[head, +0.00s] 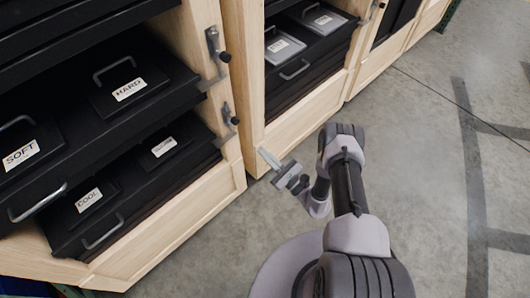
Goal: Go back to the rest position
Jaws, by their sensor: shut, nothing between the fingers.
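My gripper (268,157) is in the middle of the head view, at the end of my grey and black arm. Its fingers are shut and empty. It points up and left toward the lower front of the wooden cabinets, in front of the gap between two of them. I cannot tell whether it touches the wood. My arm is bent, reaching forward from the bottom of the view.
A wooden cabinet (235,170) at left holds black totes labelled HARD (112,78), SOFT (52,160) and COOL (75,215). Metal latches (215,48) stick out from its post. Another cabinet (300,118) stands behind. Grey floor (430,170) at right is clear.

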